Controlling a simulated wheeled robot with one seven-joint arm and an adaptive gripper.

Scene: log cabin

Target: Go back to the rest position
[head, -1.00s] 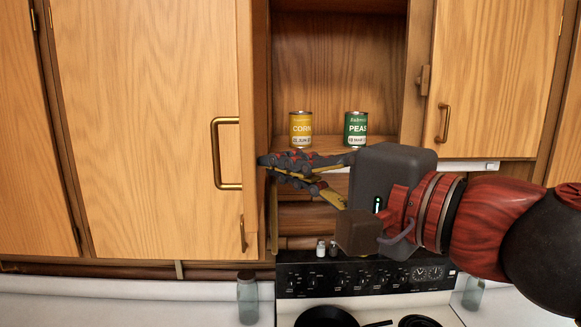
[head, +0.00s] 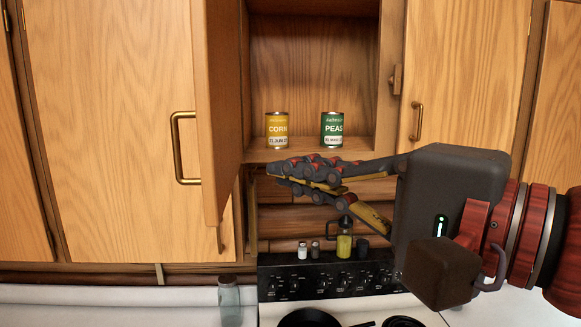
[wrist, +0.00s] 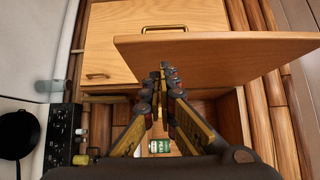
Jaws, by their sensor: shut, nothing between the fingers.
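My gripper (head: 272,172) is shut and empty. In the head view it points left, just below and in front of the open cabinet's shelf, with my arm coming in from the right. In the wrist view its fingers (wrist: 165,72) meet ahead of the camera, close to the open cabinet door (wrist: 225,55). The same door (head: 220,110) stands swung out at the left of the cabinet opening in the head view. I cannot tell whether the fingertips touch anything.
A yellow corn can (head: 277,131) and a green peas can (head: 332,130) stand upright on the cabinet shelf (head: 300,154). Below are a black stove panel (head: 325,282), shakers, a yellow-filled bottle (head: 344,246), a dark pan (head: 308,318) and a glass jar (head: 229,300).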

